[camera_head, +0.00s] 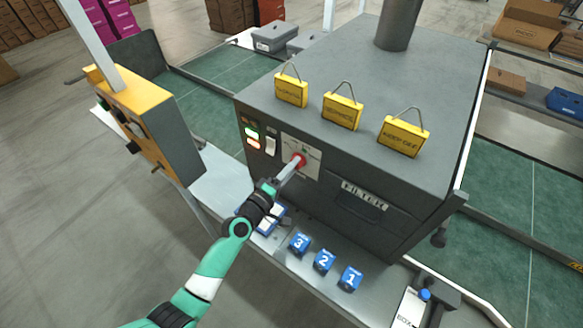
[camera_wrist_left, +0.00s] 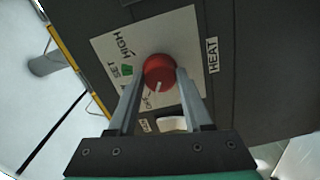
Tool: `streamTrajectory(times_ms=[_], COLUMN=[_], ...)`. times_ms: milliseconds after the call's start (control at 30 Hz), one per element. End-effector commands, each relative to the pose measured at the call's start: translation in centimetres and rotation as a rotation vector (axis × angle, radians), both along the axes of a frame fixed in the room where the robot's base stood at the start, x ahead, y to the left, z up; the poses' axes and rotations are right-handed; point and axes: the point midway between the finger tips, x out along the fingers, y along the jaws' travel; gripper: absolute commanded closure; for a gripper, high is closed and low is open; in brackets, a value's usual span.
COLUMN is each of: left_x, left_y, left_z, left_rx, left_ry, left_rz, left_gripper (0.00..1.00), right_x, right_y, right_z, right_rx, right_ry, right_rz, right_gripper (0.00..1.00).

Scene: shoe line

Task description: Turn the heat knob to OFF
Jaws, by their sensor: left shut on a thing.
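The red heat knob (camera_head: 299,160) sits on a white plate on the front of the dark grey machine (camera_head: 330,165). In the left wrist view the knob (camera_wrist_left: 159,70) has a white pointer line aimed down and slightly left, toward small lettering that looks like OFF. HIGH and SET with a green mark (camera_wrist_left: 126,70) are up and left of it, and a HEAT label (camera_wrist_left: 212,55) is at the right. My left gripper (camera_wrist_left: 162,80) is shut on the knob, one finger on each side. My right gripper is not in view.
Yellow padlock-shaped tags (camera_head: 342,111) stand on the machine's top. Lit buttons and a white switch (camera_head: 270,146) are left of the knob. Blue numbered blocks (camera_head: 324,262) lie on the shelf below. A yellow-topped box (camera_head: 150,115) on a post stands at the left.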

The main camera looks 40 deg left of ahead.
Motion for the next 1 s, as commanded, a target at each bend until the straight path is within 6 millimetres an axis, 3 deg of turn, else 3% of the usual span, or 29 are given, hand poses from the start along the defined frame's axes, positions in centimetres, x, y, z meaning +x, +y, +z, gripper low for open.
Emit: streamTrajectory(times_ms=[567, 600, 733, 1000], left_x=[0.01, 0.01, 0.01, -0.02], left_y=[0.02, 0.02, 0.02, 0.00], left_z=[0.07, 0.07, 0.06, 0.03], left_rx=[-0.036, -0.036, -0.035, -0.035], left_ry=[-0.007, -0.007, -0.007, -0.005], left_rz=[0.001, 0.001, 0.001, 0.000], left_gripper=[1.00, 0.45, 0.21, 0.20], right_x=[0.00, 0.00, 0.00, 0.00], right_y=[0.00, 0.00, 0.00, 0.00], right_z=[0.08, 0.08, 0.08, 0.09], right_rx=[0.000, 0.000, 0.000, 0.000], right_ry=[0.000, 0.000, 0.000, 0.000], right_rz=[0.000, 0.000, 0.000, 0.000], right_gripper=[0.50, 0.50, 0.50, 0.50])
